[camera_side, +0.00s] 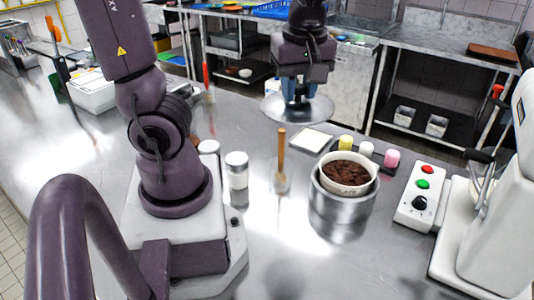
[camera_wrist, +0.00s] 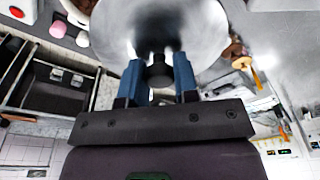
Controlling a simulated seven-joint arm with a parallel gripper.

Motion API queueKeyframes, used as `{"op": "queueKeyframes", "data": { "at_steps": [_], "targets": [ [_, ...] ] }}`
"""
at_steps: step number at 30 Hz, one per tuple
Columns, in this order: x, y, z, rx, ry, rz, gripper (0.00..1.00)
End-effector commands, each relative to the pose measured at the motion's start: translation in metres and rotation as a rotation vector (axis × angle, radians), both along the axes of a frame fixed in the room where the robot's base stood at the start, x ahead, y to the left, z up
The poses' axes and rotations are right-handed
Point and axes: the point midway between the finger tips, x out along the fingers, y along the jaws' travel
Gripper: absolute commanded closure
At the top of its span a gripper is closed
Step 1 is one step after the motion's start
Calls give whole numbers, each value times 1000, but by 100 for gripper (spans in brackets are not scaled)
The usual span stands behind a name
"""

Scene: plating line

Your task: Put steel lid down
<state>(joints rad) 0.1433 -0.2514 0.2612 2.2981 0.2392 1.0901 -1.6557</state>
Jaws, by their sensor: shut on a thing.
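The steel lid (camera_side: 280,110) is a shiny round disc held above the steel counter (camera_side: 270,240), roughly level in the side view. My gripper (camera_side: 298,97) is shut on its knob from above. In the wrist view the blue fingers of my gripper (camera_wrist: 158,72) close on the dark knob, and the steel lid (camera_wrist: 195,25) fills the top middle. A steel pot (camera_side: 340,208) stands on the counter, nearer the side camera and right of the lid. A white bowl (camera_side: 368,190) of dark brown food sits in its top, uncovered.
A wooden-handled tool (camera_side: 281,155) stands upright left of the pot. A button box (camera_side: 422,200) and white machine (camera_side: 500,220) occupy the right.

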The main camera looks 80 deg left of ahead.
Motion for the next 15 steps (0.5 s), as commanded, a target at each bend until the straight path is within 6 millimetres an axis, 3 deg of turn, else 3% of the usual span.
{"op": "queueKeyframes", "data": {
  "at_steps": [8, 15],
  "targets": [
    [-21, 45, 0, -11, -7, 443, 96],
    [-56, 89, 0, -14, -9, 956, 96]
  ]
}}
